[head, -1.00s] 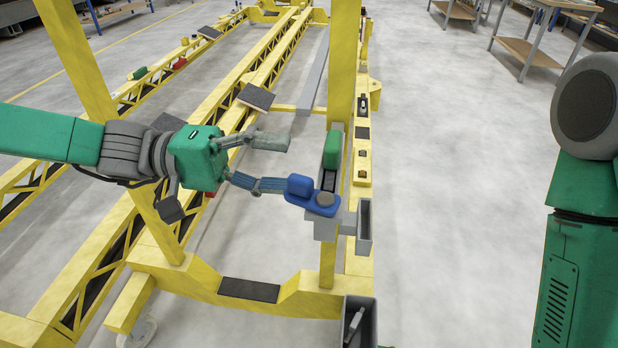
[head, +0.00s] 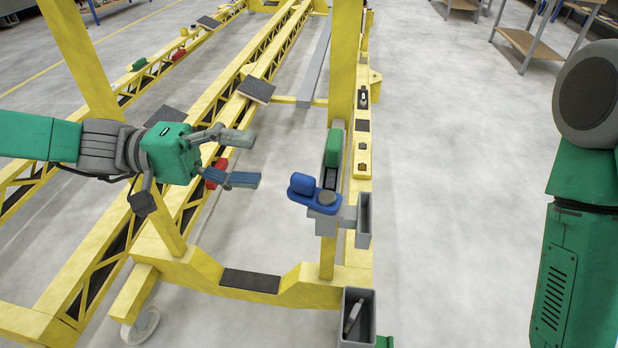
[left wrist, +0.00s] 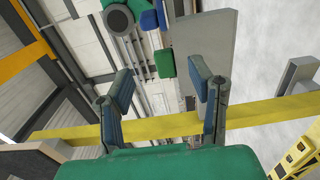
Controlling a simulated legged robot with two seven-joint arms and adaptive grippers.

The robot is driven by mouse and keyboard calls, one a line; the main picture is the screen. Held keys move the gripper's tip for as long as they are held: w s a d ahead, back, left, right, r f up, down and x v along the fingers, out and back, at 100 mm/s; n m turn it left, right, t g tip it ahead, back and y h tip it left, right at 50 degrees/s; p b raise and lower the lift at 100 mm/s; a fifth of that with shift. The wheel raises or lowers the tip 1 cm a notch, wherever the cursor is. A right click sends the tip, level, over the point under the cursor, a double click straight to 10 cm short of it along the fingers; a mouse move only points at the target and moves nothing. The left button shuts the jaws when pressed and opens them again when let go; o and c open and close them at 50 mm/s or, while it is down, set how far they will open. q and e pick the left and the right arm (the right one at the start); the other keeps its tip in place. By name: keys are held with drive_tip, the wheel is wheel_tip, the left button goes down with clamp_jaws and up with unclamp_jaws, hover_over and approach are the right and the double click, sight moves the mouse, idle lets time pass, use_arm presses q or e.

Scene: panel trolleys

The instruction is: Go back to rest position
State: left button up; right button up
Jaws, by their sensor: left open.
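My left gripper (head: 248,160) is open and empty in the head view, its two fingers spread one above the other and pointing right. It is left of a blue handle part (head: 314,193) on the yellow trolley's post, with a clear gap between them. A green block (head: 333,148) stands just above the blue part. In the left wrist view, the open fingers of the left gripper (left wrist: 162,98) show apart with nothing between them. My right arm stands at the right edge of the head view; its gripper is out of the picture.
The yellow trolley frame (head: 234,259) surrounds the left arm, with an upright (head: 343,65) right of the gripper. Grey bins (head: 363,222) hang on its near right side. Tables (head: 540,45) stand at the back right. The floor on the right is clear.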

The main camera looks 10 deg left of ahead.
use_arm(q)
drive_tip(key=shift+d, duration=0.15)
drive_tip(key=s+f+n+g+y, duration=0.1)
drive_tip(key=s+f+y, duration=0.5)
drive_tip(key=f, duration=0.7)
drive_tip(key=s+f+n+g+y, duration=0.1)
drive_tip(key=s+f+y, duration=0.45)
drive_tip(key=f, duration=0.75)
drive_tip(key=s+a+f+m+t+y, duration=0.1)
drive_tip(key=s+a+f+y, duration=0.2)
drive_tip(key=a+f, duration=0.2)
drive_tip(key=s+a+f+m+t+y, duration=0.1)
drive_tip(key=s+a+f+t+y, duration=0.1)
drive_tip(key=a, duration=0.8)
wheel_tip(320, 180, down, 3)
drive_tip(key=shift+s+a+r+y, duration=0.15)
drive_tip(key=shift+s+y, duration=0.6)
drive_tip(key=shift+s, duration=0.45)
